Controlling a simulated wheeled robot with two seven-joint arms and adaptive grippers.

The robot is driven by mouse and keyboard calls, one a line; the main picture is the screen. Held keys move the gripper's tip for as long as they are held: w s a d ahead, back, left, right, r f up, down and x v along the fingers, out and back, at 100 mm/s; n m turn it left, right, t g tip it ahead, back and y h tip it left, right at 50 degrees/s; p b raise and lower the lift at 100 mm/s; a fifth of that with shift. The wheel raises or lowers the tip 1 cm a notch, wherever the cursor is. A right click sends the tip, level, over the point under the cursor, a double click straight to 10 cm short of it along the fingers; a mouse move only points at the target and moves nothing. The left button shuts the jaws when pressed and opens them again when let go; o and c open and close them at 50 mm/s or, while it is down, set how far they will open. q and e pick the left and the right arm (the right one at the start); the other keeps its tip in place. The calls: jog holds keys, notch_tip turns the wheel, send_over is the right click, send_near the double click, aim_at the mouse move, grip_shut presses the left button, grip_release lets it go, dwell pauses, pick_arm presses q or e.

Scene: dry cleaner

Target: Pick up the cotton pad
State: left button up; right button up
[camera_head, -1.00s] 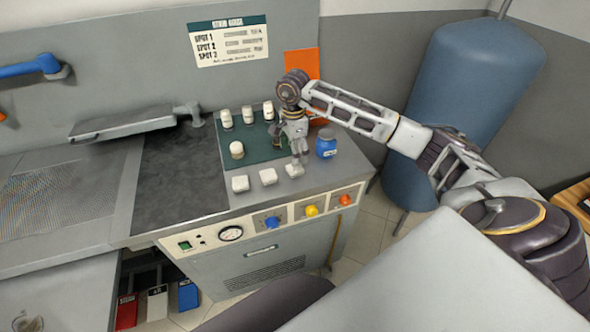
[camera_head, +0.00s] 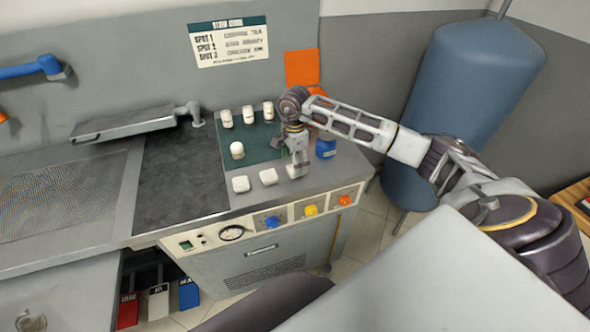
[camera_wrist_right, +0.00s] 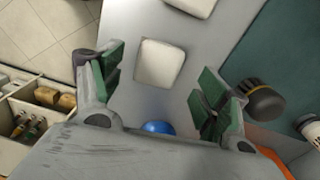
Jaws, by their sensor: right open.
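Three white square cotton pads lie in a row on the grey counter: a left one (camera_head: 241,184), a middle one (camera_head: 268,177) and a right one (camera_head: 294,172), which my right gripper (camera_head: 297,160) partly covers. In the right wrist view, one pad (camera_wrist_right: 160,63) lies between and just beyond the open, empty fingers of my right gripper (camera_wrist_right: 160,92). Another pad (camera_wrist_right: 192,5) is cut off by the top edge. Whether the fingertips are level with the pad cannot be told. My left gripper is not in view.
White-topped bottles (camera_head: 237,150) stand on a green mat (camera_head: 262,158) behind the pads. Coloured knobs (camera_head: 310,210) line the front panel below the counter edge. A dark surface (camera_head: 180,185) to the left is clear.

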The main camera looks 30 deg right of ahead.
jog(key=shift+s+f+p, duration=0.1)
jog(key=shift+f+p, duration=0.2)
jog(key=shift+f, duration=1.25)
jog(key=c, duration=0.8)
